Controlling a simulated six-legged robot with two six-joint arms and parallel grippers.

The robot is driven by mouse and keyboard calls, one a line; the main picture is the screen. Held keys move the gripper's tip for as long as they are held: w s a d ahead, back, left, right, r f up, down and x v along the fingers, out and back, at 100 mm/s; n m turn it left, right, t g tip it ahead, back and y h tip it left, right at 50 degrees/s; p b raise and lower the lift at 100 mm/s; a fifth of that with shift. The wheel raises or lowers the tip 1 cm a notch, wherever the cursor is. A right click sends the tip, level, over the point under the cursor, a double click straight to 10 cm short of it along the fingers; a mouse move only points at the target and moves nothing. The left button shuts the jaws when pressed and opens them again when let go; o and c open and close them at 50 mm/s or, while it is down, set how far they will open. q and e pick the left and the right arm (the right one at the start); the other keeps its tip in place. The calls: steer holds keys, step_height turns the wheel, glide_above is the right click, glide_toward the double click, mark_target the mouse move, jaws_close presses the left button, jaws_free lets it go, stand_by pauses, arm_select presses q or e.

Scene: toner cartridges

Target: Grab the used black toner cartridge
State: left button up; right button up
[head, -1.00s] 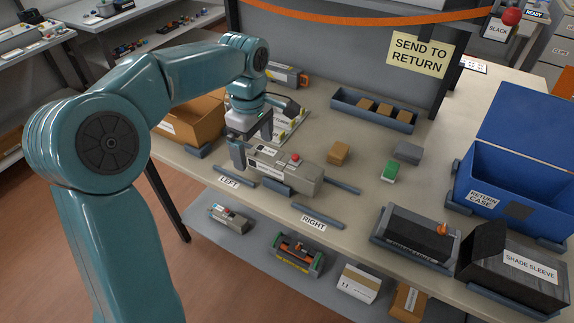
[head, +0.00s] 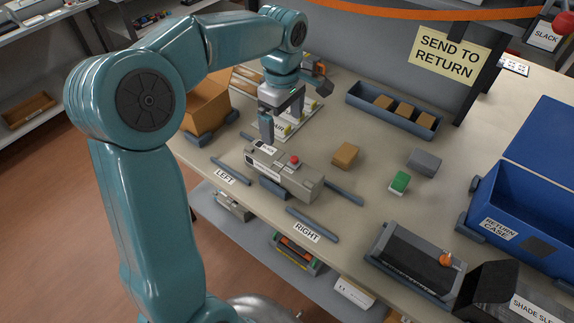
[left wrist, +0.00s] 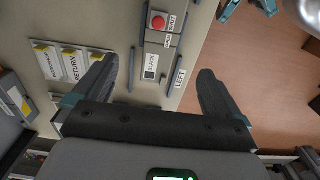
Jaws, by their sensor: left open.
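A long grey unit (head: 283,172) with a red button and a label that reads BLACK in the left wrist view (left wrist: 160,45) lies on the bench between dark rails. I cannot tell whether it is the used cartridge or holds it. My left gripper (head: 281,120) is above and behind the unit's left end, apart from it. Its jaws are open and empty; in the left wrist view the labelled end shows between the fingers (left wrist: 157,70). A black cartridge-like block (head: 412,262) with an orange tab lies in a grey tray at front right. My right gripper is not in view.
LEFT (head: 225,178) and RIGHT (head: 306,232) labels mark the bench front. A tan block (head: 345,155) and green-topped block (head: 399,182) lie right of the unit. A blue return case (head: 510,215) stands right, an open cardboard box (head: 205,105) left. A long tray (head: 360,103) lies behind.

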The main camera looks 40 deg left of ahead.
arm_select(q)
glide_toward(283, 162)
step_height(283, 162, down, 5)
steer(key=shift+a+f, duration=0.1)
steer(key=shift+a, duration=0.05)
steer(key=shift+s+f, duration=0.1)
steer(key=shift+f, duration=3.15)
steer(key=c, duration=1.3)
